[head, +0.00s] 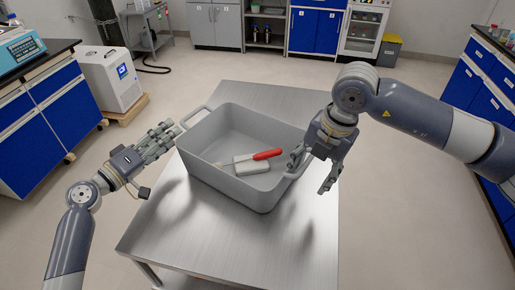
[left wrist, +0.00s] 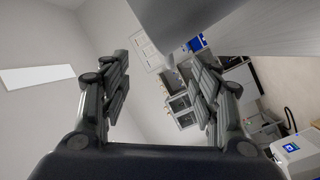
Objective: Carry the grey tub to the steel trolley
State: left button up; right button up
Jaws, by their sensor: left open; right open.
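The grey tub (head: 243,189) stands upright on a steel-topped table (head: 170,241). A red-handled tool (head: 266,155) and a small pale block (head: 252,167) lie inside it. The tub has a loop handle (head: 196,115) at its left end; the right-end handle is partly hidden by my right gripper. My left gripper (head: 170,138) is open and empty, just left of the tub. Its spread fingers also show in the left wrist view (left wrist: 160,85), with nothing between them. My right gripper (head: 312,172) is open at the tub's right end, its fingers around or beside that handle; I cannot tell which.
Blue-fronted benches (head: 50,120) line the left and right sides. Cabinets (head: 215,24) and a grey bin with a yellow lid (head: 388,50) stand at the back. Floor around the table is clear.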

jog(key=shift+r, duration=0.15)
notch_tip(320, 180, up, 12)
jog(key=s+d, duration=0.1)
jog(key=shift+s+d+f, duration=0.2)
jog(key=shift+d, duration=0.15)
dwell(0.5)
